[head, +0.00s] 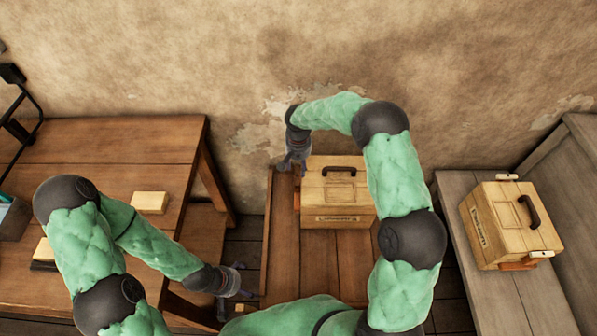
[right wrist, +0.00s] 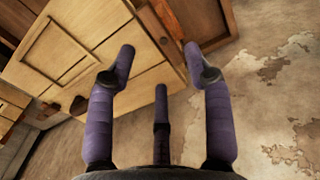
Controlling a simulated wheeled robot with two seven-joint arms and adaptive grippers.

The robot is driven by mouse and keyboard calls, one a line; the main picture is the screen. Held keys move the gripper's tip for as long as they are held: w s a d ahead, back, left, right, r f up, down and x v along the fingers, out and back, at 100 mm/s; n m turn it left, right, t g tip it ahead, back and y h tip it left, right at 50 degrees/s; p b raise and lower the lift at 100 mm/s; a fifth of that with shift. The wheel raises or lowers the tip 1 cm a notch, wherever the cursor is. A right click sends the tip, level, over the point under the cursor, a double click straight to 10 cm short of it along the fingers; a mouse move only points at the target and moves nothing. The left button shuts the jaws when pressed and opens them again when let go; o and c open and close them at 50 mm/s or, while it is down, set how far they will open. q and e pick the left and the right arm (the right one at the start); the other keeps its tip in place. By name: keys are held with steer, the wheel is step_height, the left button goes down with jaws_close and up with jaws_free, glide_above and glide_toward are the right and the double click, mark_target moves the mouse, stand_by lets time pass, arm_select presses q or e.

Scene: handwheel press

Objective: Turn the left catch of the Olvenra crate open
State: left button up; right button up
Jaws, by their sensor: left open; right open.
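A pale wooden crate (head: 353,214) with a dark top handle stands on the middle bench. Its front label is too small to read, so I cannot tell whether it is the Olvenra crate. A reddish-brown piece (head: 297,201), perhaps the left catch, shows at its left side. My right gripper (head: 293,168) is open by the crate's back left corner, apparently empty. In the right wrist view its spread fingers (right wrist: 160,65) are in front of pale panelled wood (right wrist: 65,60); contact is unclear. My left gripper (head: 243,283) is open and empty, low left of the bench.
A second pale crate (head: 485,240) with a dark handle and pale catches stands on the grey bench (head: 455,210) at right. A brown table (head: 100,150) at left carries a yellowish block (head: 150,202). The middle bench (head: 315,265) is clear in front of its crate.

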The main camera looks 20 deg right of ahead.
mark_target(299, 176)
step_height(299, 176, up, 7)
steer(key=shift+f, duration=0.2)
steer(key=shift+r, duration=0.1)
stand_by(0.5)
